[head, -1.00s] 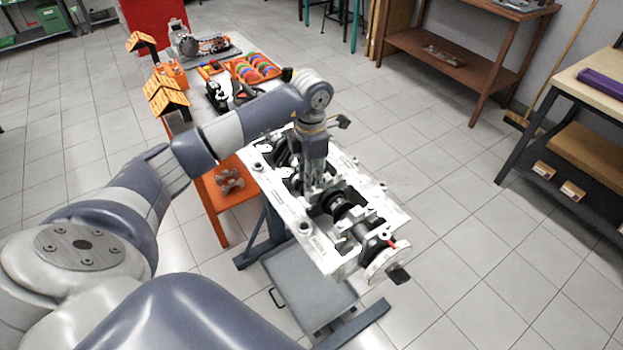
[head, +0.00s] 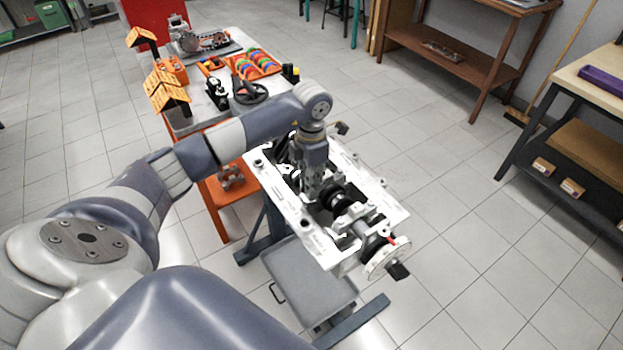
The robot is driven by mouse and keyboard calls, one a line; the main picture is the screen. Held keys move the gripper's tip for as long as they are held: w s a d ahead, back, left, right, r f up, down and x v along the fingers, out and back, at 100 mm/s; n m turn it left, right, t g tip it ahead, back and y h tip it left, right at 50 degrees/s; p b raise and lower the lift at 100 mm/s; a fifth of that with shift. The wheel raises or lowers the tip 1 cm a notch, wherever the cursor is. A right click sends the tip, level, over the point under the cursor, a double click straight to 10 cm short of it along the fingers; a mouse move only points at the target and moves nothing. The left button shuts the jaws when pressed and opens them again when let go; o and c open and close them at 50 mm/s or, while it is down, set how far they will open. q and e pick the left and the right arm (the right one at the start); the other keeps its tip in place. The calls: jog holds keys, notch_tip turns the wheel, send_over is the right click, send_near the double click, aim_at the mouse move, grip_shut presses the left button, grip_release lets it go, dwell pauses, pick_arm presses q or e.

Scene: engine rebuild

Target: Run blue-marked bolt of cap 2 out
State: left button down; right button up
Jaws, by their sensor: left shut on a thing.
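The white engine block (head: 306,226) sits on a stand with its crankshaft side up. Dark crankshaft parts (head: 338,199) and metal bearing caps (head: 368,222) show along its middle. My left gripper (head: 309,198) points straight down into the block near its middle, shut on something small. The held part is hidden by the fingers and is too small to make out. I cannot pick out the blue mark or tell which cap is number 2. My right gripper is not in view.
A round flange with a dark handle (head: 388,260) juts from the block's near right end. An orange-legged bench (head: 207,118) behind holds trays, a black handwheel (head: 250,91) and small orange racks. Floor to the right is clear.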

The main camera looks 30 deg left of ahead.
pick_arm(q)
jog(key=n+b, duration=0.1)
jog(key=n, duration=0.3)
dwell(0.3)
jog(key=c, duration=1.8)
grip_release()
jog(key=shift+c, duration=0.2)
notch_tip(320, 180, up, 12)
jog(key=shift+c, duration=0.2)
